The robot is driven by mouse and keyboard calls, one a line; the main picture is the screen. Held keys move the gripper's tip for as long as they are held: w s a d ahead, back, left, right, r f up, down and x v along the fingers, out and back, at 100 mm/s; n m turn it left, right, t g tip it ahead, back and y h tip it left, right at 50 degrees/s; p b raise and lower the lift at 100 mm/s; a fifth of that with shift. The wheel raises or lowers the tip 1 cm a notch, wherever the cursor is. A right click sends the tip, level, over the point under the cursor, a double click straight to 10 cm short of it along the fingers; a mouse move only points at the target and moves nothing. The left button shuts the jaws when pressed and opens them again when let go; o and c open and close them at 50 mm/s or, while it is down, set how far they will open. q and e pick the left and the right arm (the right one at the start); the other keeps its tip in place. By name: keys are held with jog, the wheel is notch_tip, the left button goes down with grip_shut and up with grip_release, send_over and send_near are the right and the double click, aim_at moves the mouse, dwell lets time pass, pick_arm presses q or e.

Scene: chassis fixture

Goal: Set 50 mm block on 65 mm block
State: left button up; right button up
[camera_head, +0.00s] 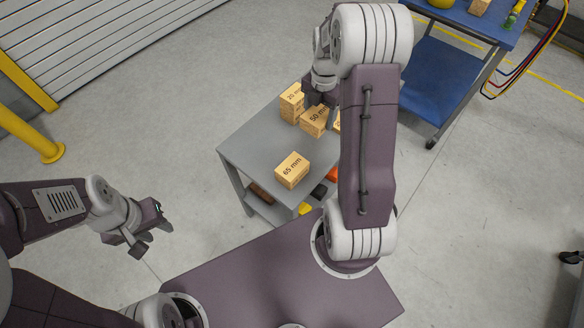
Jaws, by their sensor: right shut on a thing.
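The 65 mm block (292,170) is a light wooden block lying alone on the near part of the grey table (240,148). The 50 mm block (314,122) is a similar wooden block further back on the right. My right gripper (322,99) is at the 50 mm block and shut on it; my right arm hides part of the fingers. I cannot tell whether the block touches the table. My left gripper (150,228) is off to the left, away from the table, with nothing seen between its fingers; its opening is unclear.
A 70 mm-looking block (291,98) stands just behind and left of the 50 mm block. Another block (337,126) is mostly hidden by my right arm. A blue cart (440,80) stands at the back right. The table's left part is clear.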

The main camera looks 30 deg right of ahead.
send_over(292, 166)
notch_tip(292, 166, down, 7)
jog(key=shift+r, duration=0.1)
notch_tip(292, 166, down, 4)
jog(key=shift+s+r+b, duration=0.1)
jog(key=shift+s+b, duration=0.05)
jog(key=shift+b, duration=0.15)
jog(key=shift+f, duration=0.2)
jog(key=shift+f, duration=0.15)
jog(key=o, duration=1.6)
jog(key=shift+c, duration=0.2)
